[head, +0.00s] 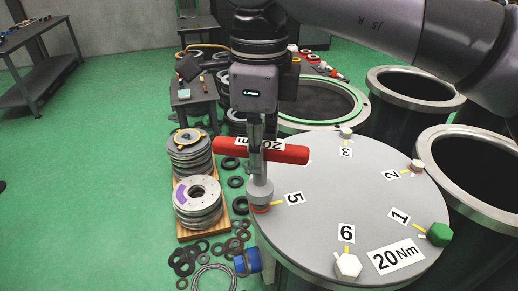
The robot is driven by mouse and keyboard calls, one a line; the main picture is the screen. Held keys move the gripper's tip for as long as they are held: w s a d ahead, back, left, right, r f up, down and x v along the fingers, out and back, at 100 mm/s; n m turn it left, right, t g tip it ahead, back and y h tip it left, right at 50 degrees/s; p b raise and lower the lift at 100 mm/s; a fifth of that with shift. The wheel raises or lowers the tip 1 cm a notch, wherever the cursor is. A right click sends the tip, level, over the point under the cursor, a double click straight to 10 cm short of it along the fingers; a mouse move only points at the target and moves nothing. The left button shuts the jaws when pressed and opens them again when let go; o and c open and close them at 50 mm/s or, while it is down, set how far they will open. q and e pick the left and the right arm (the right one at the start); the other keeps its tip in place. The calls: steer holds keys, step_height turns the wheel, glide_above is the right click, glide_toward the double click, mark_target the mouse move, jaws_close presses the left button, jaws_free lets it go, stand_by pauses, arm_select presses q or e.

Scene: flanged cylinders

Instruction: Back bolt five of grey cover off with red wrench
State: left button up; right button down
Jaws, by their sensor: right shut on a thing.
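The grey cover (350,190) lies on a large flanged cylinder at the right, with numbered bolt places and a 20 Nm label. My right gripper (257,143) comes down from above and is shut on the red wrench (290,154). The wrench's red bar is level, and its grey socket (261,190) points down at the place marked 5. Bolt five (261,208) is mostly hidden under the socket; a reddish ring shows below it. Place four is hidden behind the wrench. My left gripper is not in view.
A green bolt head (437,234) stands at 1, a white one (347,265) at 6; others stand at 2 and 3. Open cylinders (415,84) stand behind and right. Stacked flanges (198,200) and loose rings lie left. A blue piece (246,262) sits beside the cover.

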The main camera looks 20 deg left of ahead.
steer(key=shift+r+p, duration=1.25)
steer(key=shift+r, duration=0.45)
